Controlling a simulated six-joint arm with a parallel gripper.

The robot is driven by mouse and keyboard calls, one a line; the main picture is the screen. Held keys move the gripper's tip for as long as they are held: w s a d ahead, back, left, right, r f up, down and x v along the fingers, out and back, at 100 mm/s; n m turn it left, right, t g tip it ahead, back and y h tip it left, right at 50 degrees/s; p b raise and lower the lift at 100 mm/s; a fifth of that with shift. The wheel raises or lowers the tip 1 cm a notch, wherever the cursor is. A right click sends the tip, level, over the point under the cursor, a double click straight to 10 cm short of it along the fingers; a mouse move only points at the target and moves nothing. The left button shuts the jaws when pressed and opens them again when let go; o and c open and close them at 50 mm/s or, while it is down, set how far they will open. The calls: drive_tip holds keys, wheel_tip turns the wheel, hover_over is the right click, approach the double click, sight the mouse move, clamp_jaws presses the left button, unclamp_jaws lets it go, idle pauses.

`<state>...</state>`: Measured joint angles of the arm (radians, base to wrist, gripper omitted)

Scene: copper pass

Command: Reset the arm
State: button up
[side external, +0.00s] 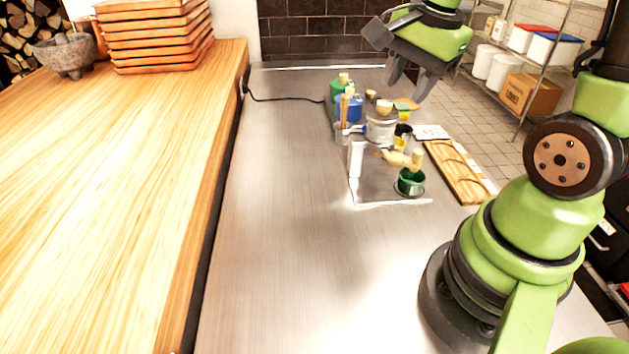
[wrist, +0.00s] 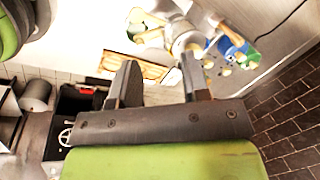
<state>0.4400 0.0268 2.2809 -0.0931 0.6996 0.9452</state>
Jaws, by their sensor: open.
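My gripper (side external: 407,80) is raised above the far part of the steel counter (side external: 290,220). Its two fingers are apart and hold nothing; they also show in the wrist view (wrist: 158,82). In the side view it hangs above and behind a cluster of small items. My gripper does not appear to touch any of them.
The cluster has a green container (side external: 337,92), a blue container (side external: 350,108), a silver pot (side external: 380,128) and a green cup (side external: 411,182). A wooden board (side external: 456,172) lies to their right. A wooden counter (side external: 110,170) with stacked trays (side external: 158,45) is at left. The near steel surface is clear.

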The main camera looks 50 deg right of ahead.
drive_tip(key=s+a+r+n+t+y, duration=0.2)
drive_tip(key=s+a+r+n+t, duration=0.2)
drive_tip(key=s+a+r+n, duration=0.3)
drive_tip(key=a+r+n, duration=0.1)
drive_tip(key=a+n, duration=0.4)
drive_tip(key=n, duration=0.2)
drive_tip(key=shift+s+r+n+y, duration=0.2)
drive_tip(key=shift+n+y, duration=0.1)
drive_tip(key=shift+n, duration=0.1)
